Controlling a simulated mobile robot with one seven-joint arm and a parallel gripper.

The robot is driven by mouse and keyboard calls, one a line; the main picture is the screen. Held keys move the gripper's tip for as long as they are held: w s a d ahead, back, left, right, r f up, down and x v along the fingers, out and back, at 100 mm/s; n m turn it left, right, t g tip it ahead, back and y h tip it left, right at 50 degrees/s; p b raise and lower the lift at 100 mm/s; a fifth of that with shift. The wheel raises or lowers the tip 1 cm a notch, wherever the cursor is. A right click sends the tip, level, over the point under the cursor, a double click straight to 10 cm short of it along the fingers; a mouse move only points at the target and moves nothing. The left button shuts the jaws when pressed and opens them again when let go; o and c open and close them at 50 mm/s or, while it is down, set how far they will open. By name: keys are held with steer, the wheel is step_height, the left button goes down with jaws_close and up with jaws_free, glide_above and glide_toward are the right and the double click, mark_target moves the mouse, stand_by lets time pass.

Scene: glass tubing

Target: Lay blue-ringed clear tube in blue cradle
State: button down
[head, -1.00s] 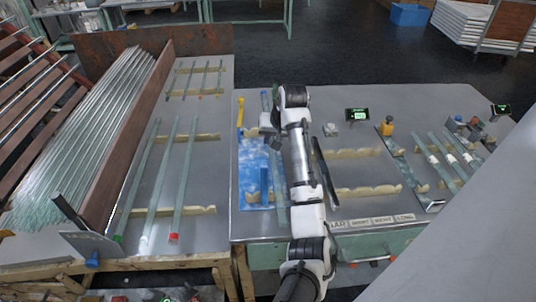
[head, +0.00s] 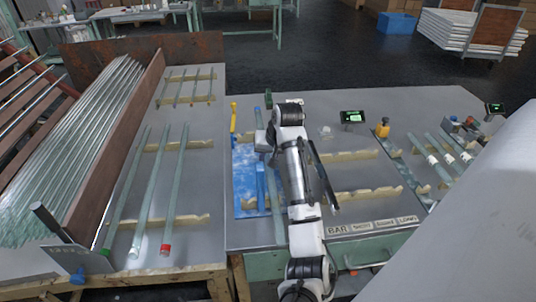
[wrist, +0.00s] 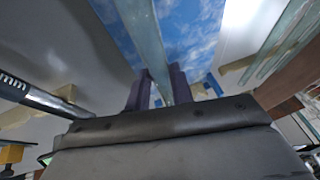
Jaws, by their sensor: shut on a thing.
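My gripper (wrist: 157,84) is shut on a clear greenish tube (wrist: 148,35), which runs between its two dark purple fingers in the wrist view. In the head view the tube (head: 277,215) lies lengthwise just left of my arm, over or beside a blue mottled board (head: 243,160). My arm hides its middle. I cannot make out a blue ring on it. A blue upright piece (head: 260,186) stands on the board, left of the tube; I cannot tell whether it is part of the blue cradle. Whether the tube touches anything below it is unclear.
Pale notched wooden rests (head: 365,193) stand right of my arm, with a dark bar (head: 324,172) leaning near. Several tubes lie on rests at left, one with a red end (head: 165,250). More tubes (head: 430,160) lie at right. A yellow piece (head: 233,117) stands at the board's far-left corner.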

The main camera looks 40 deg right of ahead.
steer(key=c, duration=1.2)
jaws_free()
steer(key=shift+f, duration=0.15)
steer(key=shift+r, duration=0.25)
steer(key=v, duration=1.2)
steer(key=shift+r, duration=0.25)
